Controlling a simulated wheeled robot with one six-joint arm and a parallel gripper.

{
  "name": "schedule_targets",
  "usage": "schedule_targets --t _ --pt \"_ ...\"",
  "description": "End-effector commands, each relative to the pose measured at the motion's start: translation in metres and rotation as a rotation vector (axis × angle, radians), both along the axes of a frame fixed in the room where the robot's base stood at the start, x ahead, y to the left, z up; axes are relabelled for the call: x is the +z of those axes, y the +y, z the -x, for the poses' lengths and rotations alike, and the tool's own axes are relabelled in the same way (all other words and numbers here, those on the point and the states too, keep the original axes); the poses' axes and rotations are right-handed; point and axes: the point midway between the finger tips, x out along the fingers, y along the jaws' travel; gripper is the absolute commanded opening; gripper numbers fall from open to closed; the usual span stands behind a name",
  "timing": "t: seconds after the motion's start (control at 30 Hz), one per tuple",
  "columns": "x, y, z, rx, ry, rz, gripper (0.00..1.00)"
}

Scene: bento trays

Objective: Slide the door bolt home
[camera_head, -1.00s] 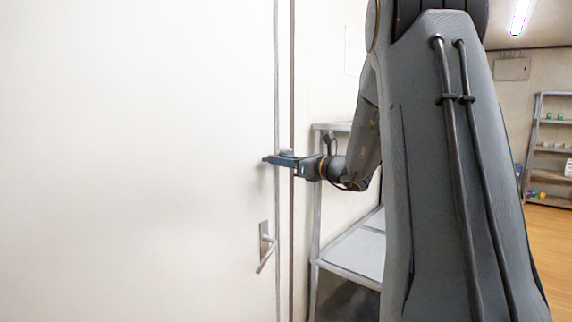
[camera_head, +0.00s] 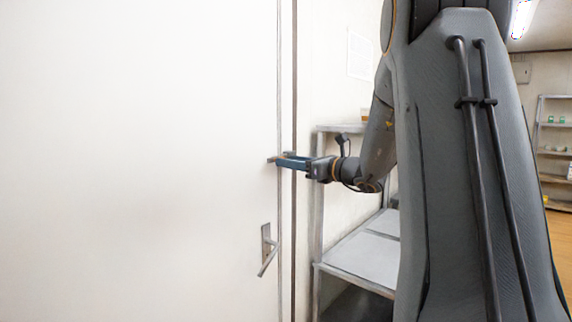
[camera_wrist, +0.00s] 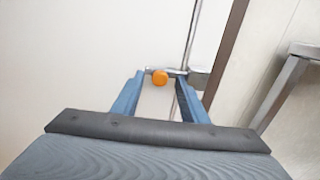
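The white door (camera_head: 140,160) fills the left of the head view. Its bolt (camera_head: 272,160) is a small metal bar near the door's right edge, above the lever handle (camera_head: 267,248). In the wrist view the bolt has a round orange knob (camera_wrist: 160,77), and a metal block (camera_wrist: 199,76) sits to its right across the door gap. My gripper (camera_head: 282,159) is at the bolt. In the wrist view its blue fingers (camera_wrist: 160,80) are apart, one each side of the knob, with space showing on both sides. I cannot tell whether the bar enters the block.
A grey metal shelf (camera_head: 350,262) stands just right of the door frame, below and beside my arm. A sheet of paper (camera_head: 360,53) hangs on the wall. Another shelf (camera_head: 553,150) stands far right at the back.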

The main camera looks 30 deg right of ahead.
Motion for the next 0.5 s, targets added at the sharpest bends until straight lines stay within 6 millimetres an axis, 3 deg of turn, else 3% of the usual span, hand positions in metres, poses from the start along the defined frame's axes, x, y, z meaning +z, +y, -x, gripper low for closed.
schedule_targets --t 0.23,0.5 --pt "-0.001 -0.018 0.037 -0.003 -0.002 0.001 0.40" --pt "0.000 -0.023 0.052 0.001 -0.001 0.000 0.40"
